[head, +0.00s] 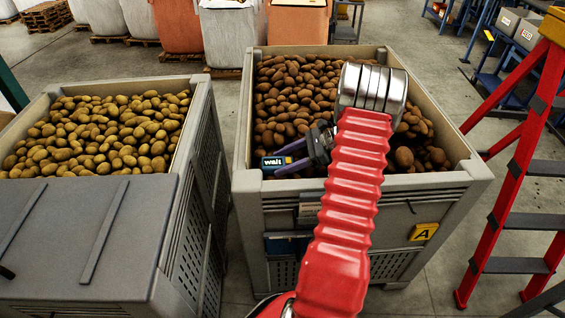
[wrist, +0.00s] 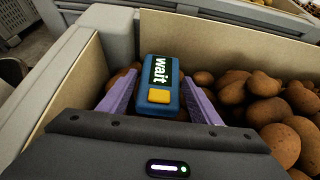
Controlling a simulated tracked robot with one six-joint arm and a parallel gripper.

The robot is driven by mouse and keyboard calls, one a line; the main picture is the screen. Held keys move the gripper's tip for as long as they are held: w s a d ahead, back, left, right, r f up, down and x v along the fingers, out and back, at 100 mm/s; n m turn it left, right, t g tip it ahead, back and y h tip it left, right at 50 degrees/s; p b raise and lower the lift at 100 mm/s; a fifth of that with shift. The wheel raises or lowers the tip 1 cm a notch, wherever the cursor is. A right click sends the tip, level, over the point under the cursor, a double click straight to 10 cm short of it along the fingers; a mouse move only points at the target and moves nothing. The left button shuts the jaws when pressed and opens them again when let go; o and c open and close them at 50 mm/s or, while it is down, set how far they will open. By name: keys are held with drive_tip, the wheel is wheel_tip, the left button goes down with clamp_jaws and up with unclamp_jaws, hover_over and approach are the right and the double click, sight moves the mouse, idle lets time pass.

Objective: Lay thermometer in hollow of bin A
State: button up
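The thermometer is a small blue box with a yellow button and a dark display reading "wait"; it shows in the head view (head: 274,163) and the wrist view (wrist: 159,97). My gripper (head: 282,161) has purple fingers, one on each side of the thermometer, and appears shut on it. Bin A (head: 470,177) is the grey bin with a yellow "A" label (head: 423,231), filled with brown potatoes (head: 290,85). The thermometer is over the bin's front-left corner. I cannot tell whether it touches potatoes. The hollow is not clearly visible; my arm and gripper cover part of the surface.
A second grey bin (head: 196,110) with paler potatoes stands at left, with a grey lid (head: 90,235) over its front. A red stepladder (head: 520,165) stands at right. Bin A's wall (wrist: 65,75) rises close beside my gripper. Large sacks (head: 235,40) stand behind.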

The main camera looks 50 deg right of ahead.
drive_tip(key=shift+o, duration=1)
drive_tip(key=v, duration=1.2)
